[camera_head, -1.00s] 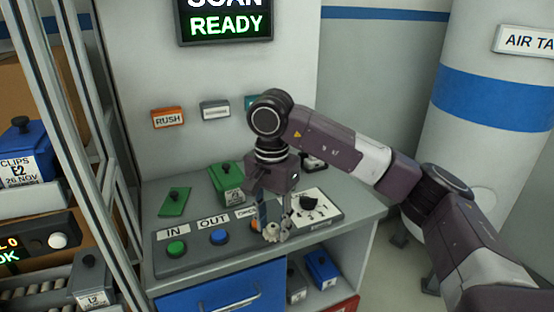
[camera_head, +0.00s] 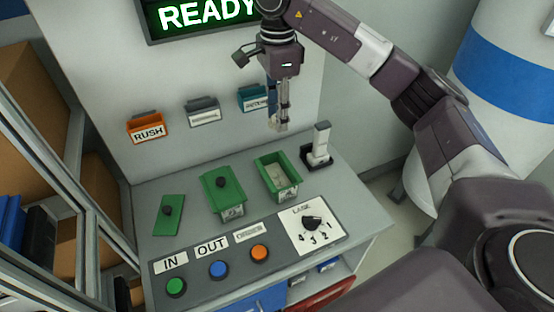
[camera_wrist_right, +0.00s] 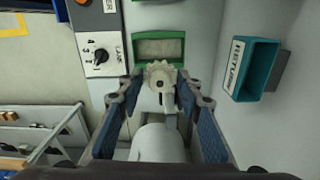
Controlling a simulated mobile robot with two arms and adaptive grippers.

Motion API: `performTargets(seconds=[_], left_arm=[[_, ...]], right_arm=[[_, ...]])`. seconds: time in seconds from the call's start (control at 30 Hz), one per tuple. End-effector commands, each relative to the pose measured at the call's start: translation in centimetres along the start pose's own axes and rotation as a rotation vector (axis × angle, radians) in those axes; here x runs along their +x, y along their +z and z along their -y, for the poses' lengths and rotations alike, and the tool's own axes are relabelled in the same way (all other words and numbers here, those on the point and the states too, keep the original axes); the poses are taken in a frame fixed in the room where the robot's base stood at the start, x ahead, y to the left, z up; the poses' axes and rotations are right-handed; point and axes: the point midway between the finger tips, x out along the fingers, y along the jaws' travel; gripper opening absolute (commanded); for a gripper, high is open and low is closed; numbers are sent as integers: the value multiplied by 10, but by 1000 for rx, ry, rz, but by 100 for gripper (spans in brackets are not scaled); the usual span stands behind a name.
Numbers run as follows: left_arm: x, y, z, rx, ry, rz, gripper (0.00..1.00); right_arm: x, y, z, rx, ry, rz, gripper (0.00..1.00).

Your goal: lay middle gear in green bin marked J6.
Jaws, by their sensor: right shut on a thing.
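My right gripper (camera_head: 278,126) points down above the worktop, near the back wall. It is shut on a pale beige toothed gear (camera_wrist_right: 160,76), which shows clearly between its fingertips (camera_wrist_right: 160,92) in the wrist view. An open green bin (camera_head: 264,180) stands below on the worktop; its front label is too small to read. In the wrist view the bin (camera_wrist_right: 137,48) lies just beyond the gear, and its visible inside looks empty. A second green bin (camera_head: 222,187) with a knobbed lid stands to its left. My left gripper is not in view.
A green lid (camera_head: 168,216) lies flat at the left. A pale upright stand (camera_head: 320,142) is right of the open bin. In front is a panel (camera_head: 206,272) with buttons and a dial. Orange (camera_head: 146,127), grey (camera_head: 203,110) and teal (camera_head: 252,98) holders hang on the wall.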

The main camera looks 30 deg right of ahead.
Motion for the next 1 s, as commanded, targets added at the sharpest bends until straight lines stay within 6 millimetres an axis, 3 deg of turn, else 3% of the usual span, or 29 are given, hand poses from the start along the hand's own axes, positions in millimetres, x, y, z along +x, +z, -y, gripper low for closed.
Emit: performTargets(seconds=[0.4,0.6,1.0], left_arm=[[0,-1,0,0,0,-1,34],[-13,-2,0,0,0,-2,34],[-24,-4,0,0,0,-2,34]], right_arm=[[85,1,-3,-3,8,2,20],[126,0,-2,-1,8,0,20],[167,0,-2,-3,5,-2,20]])
